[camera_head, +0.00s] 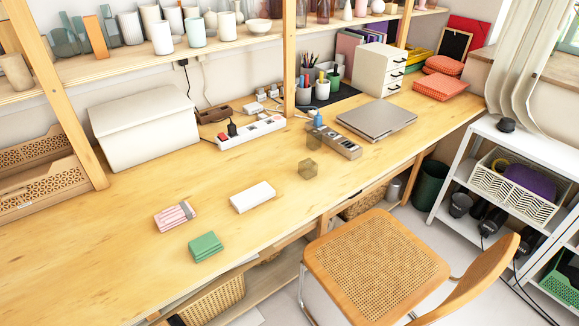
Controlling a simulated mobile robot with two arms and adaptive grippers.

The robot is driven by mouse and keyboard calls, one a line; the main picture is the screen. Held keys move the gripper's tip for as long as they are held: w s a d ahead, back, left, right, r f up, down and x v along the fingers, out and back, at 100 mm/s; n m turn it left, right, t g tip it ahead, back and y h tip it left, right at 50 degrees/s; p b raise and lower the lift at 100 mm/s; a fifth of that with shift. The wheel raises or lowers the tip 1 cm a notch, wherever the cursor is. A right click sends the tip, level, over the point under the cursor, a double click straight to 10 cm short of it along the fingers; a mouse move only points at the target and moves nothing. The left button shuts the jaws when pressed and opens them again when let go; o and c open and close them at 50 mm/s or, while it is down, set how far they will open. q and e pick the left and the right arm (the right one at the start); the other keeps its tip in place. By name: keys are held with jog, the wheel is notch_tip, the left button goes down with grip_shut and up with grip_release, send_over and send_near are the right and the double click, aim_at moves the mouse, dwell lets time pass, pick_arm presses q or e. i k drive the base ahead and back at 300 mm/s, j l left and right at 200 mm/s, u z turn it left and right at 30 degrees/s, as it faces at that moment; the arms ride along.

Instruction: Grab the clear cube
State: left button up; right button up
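Neither of my grippers shows in the head view.
On the desk (110,240) are a white block (253,197), a pink striped bundle (175,216), a green folded stack (206,247), a grey power strip (345,147) and a closed laptop (377,121). A wooden post (290,60) rises behind. A chair (375,262) stands at the front edge.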

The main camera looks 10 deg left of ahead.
aim_at(308, 168)
jog(key=i+l+u, duration=0.1)
jog(key=u, duration=0.35)
jog(key=i+l+u, duration=0.1)
jog(key=u, duration=0.3)
jog(key=i+l+u, duration=0.1)
jog(key=l+u, duration=0.2)
jog(key=u, duration=0.15)
